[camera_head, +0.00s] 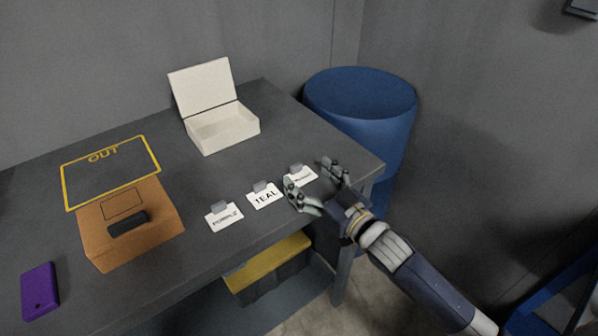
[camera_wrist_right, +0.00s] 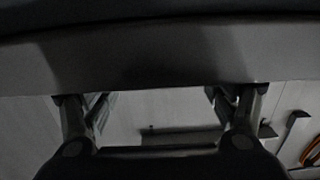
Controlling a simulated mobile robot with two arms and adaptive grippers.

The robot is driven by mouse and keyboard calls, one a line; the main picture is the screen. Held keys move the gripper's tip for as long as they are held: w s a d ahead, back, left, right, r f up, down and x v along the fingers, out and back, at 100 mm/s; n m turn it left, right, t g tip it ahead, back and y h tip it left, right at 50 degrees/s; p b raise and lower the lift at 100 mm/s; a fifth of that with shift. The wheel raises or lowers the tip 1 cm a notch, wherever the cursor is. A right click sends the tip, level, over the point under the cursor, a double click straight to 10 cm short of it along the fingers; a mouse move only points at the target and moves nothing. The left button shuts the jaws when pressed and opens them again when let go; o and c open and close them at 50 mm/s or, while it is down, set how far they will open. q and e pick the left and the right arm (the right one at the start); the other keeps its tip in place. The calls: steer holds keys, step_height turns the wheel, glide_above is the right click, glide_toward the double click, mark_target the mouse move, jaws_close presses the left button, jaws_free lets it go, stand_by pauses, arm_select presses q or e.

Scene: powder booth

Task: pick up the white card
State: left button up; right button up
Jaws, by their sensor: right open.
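Three white cards with small grey clips stand in a row near the table's front edge in the head view. The left card (camera_head: 224,217) seems to read PURPLE, and the middle card (camera_head: 265,197) reads TEAL. The right card (camera_head: 302,176) has small lettering that I cannot read. My right gripper (camera_head: 308,173) is open, with its fingers on either side of the right card in the picture; I cannot tell whether they touch it. In the right wrist view, the two fingers (camera_wrist_right: 160,115) are apart with nothing clear between them. My left gripper is out of view.
On the table (camera_head: 190,180) are an open white box (camera_head: 225,131), a brown box (camera_head: 155,222) with a dark object (camera_head: 127,224) on top, a yellow-framed OUT area (camera_head: 110,172) and a purple item (camera_head: 40,291). A blue drum (camera_head: 360,105) stands behind the right corner. A yellow-topped bin (camera_head: 270,262) is below.

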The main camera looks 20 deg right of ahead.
mark_target(301, 177)
steer(key=x, duration=0.3)
steer(key=shift+w, duration=0.2)
steer(key=c, duration=0.9)
steer(key=shift+r, duration=0.1)
steer(key=shift+r, duration=0.25)
step_height(301, 177, up, 2)
steer(key=shift+r, duration=0.15)
steer(key=s, duration=0.5)
steer(key=s+r+b, duration=0.1)
steer(key=s, duration=0.4)
steer(key=s+a+r, duration=0.1)
steer(key=s, duration=0.5)
steer(key=shift+b, duration=0.3)
